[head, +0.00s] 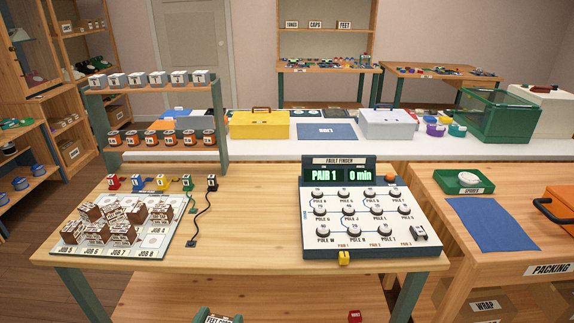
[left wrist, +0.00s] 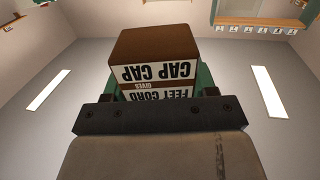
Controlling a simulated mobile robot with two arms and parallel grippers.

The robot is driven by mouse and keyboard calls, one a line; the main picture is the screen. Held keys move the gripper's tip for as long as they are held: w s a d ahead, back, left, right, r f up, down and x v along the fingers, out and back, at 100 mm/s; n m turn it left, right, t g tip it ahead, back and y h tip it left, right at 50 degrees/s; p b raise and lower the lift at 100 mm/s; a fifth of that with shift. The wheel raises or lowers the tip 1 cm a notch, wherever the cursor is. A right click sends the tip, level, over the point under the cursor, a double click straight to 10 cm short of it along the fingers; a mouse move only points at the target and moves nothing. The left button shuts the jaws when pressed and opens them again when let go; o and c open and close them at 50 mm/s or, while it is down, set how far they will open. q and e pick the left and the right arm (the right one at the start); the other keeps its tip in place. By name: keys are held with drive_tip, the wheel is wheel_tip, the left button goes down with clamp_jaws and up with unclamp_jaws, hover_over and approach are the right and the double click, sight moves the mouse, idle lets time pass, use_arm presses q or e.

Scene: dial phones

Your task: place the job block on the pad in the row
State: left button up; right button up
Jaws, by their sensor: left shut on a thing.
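The job block (left wrist: 152,60) is brown with white labels reading "CAP CAP" and "FEET CORD", upside down in the left wrist view. My left gripper (left wrist: 155,95) is shut on it, with green fingers at its sides. In the head view the block's label (head: 218,320) shows at the bottom edge, below and in front of the table edge; most of it is cut off. The job board (head: 165,203) lies on the table at left, with pads marked JOB in rows. Several brown-and-white blocks (head: 125,232) stand on it. Some pads at its right show bare. My right gripper is out of view.
Small coloured jacks (head: 160,183) and a black cord (head: 197,222) lie behind and beside the board. The table middle (head: 250,220) is clear.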

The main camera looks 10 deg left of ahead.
use_arm(q)
drive_tip(key=w+a+f+n+y+b, duration=0.2)
drive_tip(key=w+a+f+y, duration=0.1)
drive_tip(key=w+a+f, duration=0.4)
drive_tip(key=w+a, duration=0.3)
drive_tip(key=w, duration=0.2)
drive_tip(key=shift+f, duration=0.4)
